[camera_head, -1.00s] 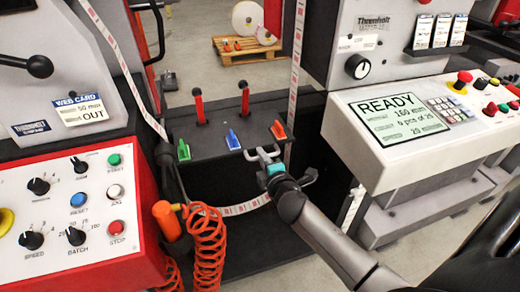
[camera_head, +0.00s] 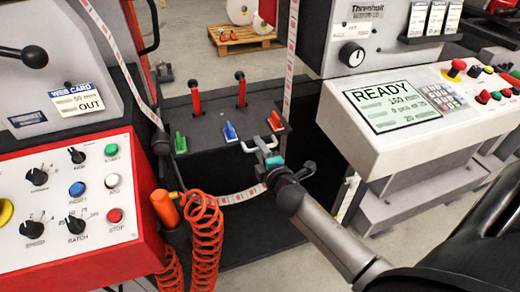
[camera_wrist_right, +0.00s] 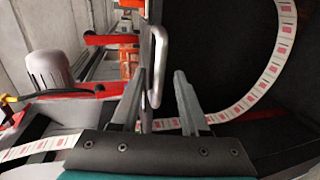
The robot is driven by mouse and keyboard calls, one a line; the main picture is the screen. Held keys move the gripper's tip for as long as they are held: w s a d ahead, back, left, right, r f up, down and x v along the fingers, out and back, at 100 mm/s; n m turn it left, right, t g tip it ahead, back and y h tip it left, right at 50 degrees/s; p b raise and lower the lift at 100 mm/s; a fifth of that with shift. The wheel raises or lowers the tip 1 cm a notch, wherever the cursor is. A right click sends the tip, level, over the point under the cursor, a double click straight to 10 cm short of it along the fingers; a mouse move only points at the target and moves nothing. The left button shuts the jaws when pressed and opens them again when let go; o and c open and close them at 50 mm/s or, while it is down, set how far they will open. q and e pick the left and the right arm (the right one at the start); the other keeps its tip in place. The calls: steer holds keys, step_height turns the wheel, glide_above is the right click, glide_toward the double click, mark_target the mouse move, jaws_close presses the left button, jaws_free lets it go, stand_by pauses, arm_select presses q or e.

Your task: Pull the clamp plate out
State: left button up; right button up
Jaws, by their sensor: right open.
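The clamp plate seems to be the part bearing a pale metal bar handle (camera_wrist_right: 158,65) in the right wrist view; its full outline is not clear. The handle stands beside a dark, thin edge. My right gripper (camera_wrist_right: 158,98) is open there, one finger on each side of the handle, with no visible grip on it. In the head view my right gripper (camera_head: 266,148) is at the front right edge of the dark lever panel (camera_head: 207,138), just below the orange lever. Whether the fingers touch the handle cannot be told. My left gripper is out of view.
A printed label web (camera_head: 240,196) loops below the panel. A coiled orange hose (camera_head: 206,235) hangs at left; the READY console (camera_head: 400,105) stands at right.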

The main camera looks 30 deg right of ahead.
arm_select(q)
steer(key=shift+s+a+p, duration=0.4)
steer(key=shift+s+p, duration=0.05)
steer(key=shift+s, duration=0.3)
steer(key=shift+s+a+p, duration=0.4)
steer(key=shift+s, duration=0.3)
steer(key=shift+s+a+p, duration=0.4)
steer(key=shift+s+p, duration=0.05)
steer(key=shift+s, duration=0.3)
arm_select(e)
steer(key=v, duration=1.5)
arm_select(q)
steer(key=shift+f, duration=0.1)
